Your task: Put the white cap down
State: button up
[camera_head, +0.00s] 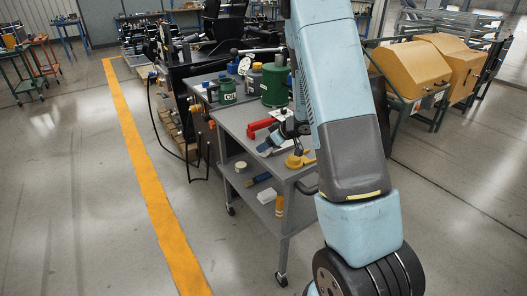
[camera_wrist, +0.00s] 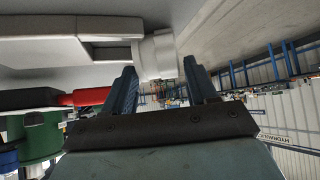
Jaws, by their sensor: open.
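The white cap (camera_wrist: 156,56) shows in the wrist view, just at and beyond the tips of my gripper (camera_wrist: 160,76). My gripper's two dark blue fingers are apart, one on each side of the cap's near end. I cannot tell whether either finger touches it. A grey surface lies close beside the cap in that view. In the head view my gripper (camera_head: 271,146) is low over the front part of the grey cart top (camera_head: 234,117). The cap is too small and covered there to make out clearly.
A red tool (camera_head: 260,128) lies behind my gripper and a yellow part (camera_head: 299,159) lies to its right. The cart's lower shelf (camera_head: 254,191) holds small items.

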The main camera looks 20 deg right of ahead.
jog(key=shift+w+a+f, duration=0.35)
jog(key=shift+f, duration=0.1)
jog(key=c, duration=0.8)
jog(key=shift+r, duration=0.1)
